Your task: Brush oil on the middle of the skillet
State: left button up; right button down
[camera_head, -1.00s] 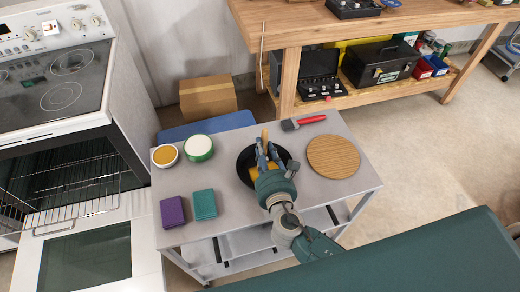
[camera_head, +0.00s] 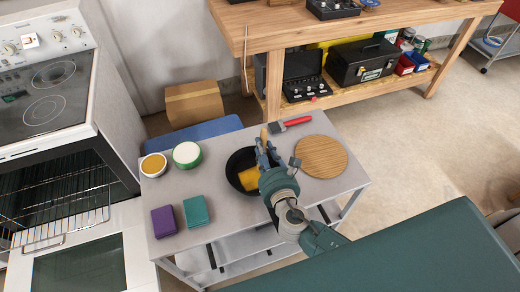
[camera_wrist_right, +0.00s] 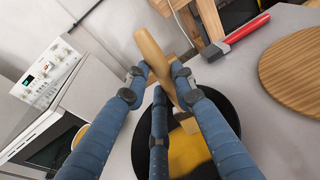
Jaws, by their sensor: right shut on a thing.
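The black skillet (camera_head: 233,162) stands on the grey cart, partly hidden by my right arm. It also shows in the right wrist view (camera_wrist_right: 140,150). A yellow patch or piece (camera_head: 249,180) is in the skillet, also in the wrist view (camera_wrist_right: 186,152); I cannot tell whether it is oil or part of the held tool. My right gripper (camera_head: 266,154) is over the skillet's right side, shut on a wooden handle (camera_wrist_right: 152,52) that tilts upward. A bowl of orange-yellow contents (camera_head: 153,164) stands at the cart's left. My left gripper is not in view.
A green-rimmed white container (camera_head: 187,154), a purple block (camera_head: 164,221) and a teal block (camera_head: 196,211) are left. An open oven (camera_head: 60,195) borders the cart's left.

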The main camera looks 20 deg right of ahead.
jog(key=shift+d, duration=0.6)
jog(key=shift+s+a, duration=0.1)
jog(key=shift+a, duration=1)
jog(key=shift+a, duration=0.1)
jog(key=shift+a, duration=2.8)
jog(key=shift+s+d+p, duration=0.15)
jog(key=shift+d+p, duration=0.4)
jog(key=shift+d, duration=1.5)
jog(key=shift+d, duration=0.1)
jog(key=shift+w+d, duration=0.15)
jog(key=shift+d, duration=0.8)
jog(key=shift+w+d, duration=0.15)
jog(key=shift+d, duration=0.8)
